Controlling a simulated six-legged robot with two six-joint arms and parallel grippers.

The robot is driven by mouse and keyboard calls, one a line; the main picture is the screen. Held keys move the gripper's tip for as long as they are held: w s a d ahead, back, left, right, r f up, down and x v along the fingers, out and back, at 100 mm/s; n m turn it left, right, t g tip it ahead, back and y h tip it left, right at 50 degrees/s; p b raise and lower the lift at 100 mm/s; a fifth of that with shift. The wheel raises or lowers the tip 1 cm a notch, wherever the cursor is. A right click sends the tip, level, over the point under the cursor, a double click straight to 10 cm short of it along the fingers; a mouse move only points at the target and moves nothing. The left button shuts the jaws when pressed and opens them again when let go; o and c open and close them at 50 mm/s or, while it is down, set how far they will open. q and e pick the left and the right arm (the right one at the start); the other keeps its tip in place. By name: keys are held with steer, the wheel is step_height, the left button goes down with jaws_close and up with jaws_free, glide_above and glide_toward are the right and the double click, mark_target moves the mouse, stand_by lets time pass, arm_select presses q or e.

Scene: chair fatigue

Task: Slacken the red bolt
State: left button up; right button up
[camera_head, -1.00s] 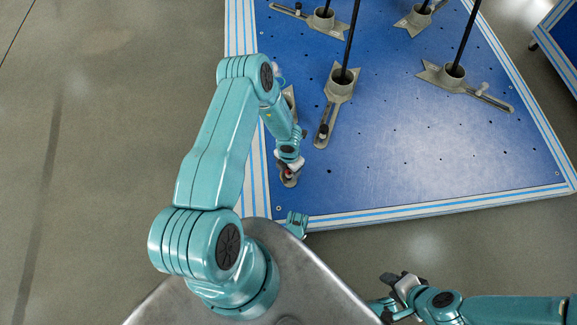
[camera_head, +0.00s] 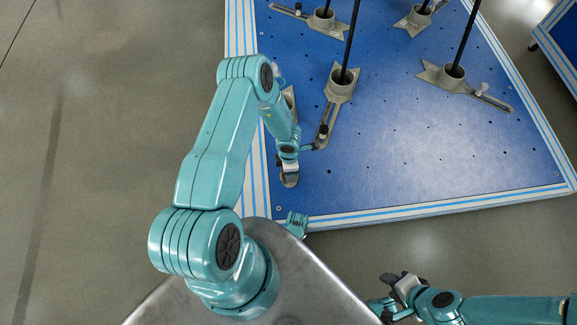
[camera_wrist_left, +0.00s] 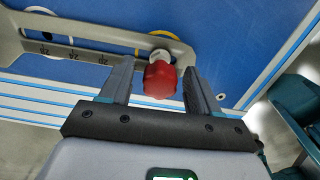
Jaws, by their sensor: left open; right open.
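The red bolt (camera_wrist_left: 160,80) shows in the left wrist view, with a pale round base behind it at the end of a grey slotted bracket (camera_wrist_left: 90,48). My left gripper (camera_wrist_left: 160,78) is open, with one finger on each side of the red bolt. I cannot tell whether the fingers touch it. In the head view my left gripper (camera_head: 290,168) is over the near end of the bracket (camera_head: 289,182), and the bolt is hidden there. My right gripper (camera_head: 395,283) is open and empty, off the near edge of the blue platform.
The blue platform (camera_head: 430,160) has a striped white and blue border. Several grey brackets with sockets and black rods stand on it, one bracket (camera_head: 327,125) just right of my left gripper. The platform's right front part is clear. Another blue table (camera_head: 562,35) stands at the upper right.

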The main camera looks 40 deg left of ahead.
arm_select(q)
steer(key=m, duration=0.4)
stand_by(0.3)
steer(key=m, duration=0.4)
steer(key=c, duration=0.6)
steer(key=shift+n, duration=0.5)
steer(key=shift+c, duration=0.2)
steer(key=shift+n, duration=0.7)
